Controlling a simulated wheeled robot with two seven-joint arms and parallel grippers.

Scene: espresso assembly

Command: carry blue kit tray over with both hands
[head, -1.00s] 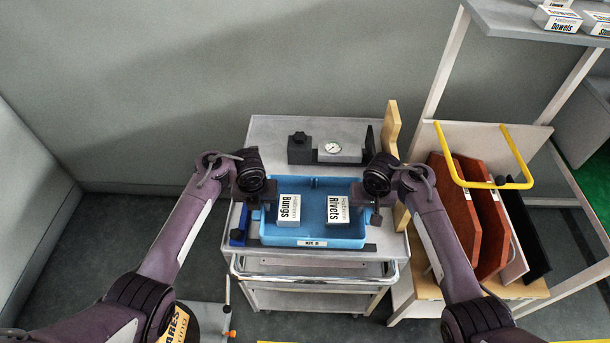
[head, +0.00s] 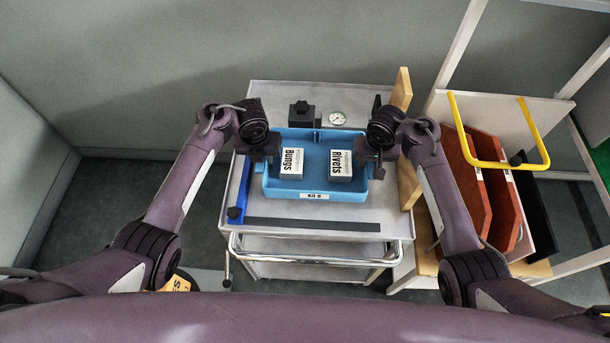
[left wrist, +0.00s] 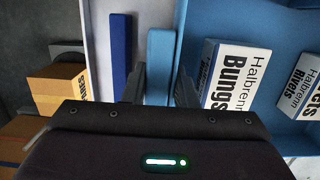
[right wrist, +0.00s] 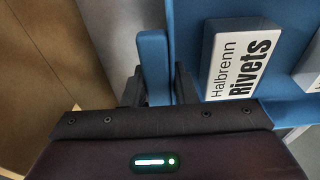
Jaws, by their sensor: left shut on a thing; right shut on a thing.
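The blue kit tray (head: 316,165) is over the trolley top in the head view, with a "Kit B" label on its front. A white "Bungs" box (head: 292,163) sits in its left half and a "Rivets" box (head: 341,165) in its right half. My left gripper (head: 268,154) is shut on the left wall; the wall (left wrist: 160,60) stands between its fingers in the left wrist view. My right gripper (head: 374,158) is shut on the right wall, which shows between its fingers (right wrist: 153,65). I cannot tell whether the tray's underside touches the trolley.
A black strip (head: 312,225) lies along the trolley top (head: 215,215) in front of the tray. A blue bar (head: 238,195) lies at its left. Behind stand a dark block (head: 301,115) and a gauge (head: 337,118). A wooden board (head: 403,90) stands at the right edge.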

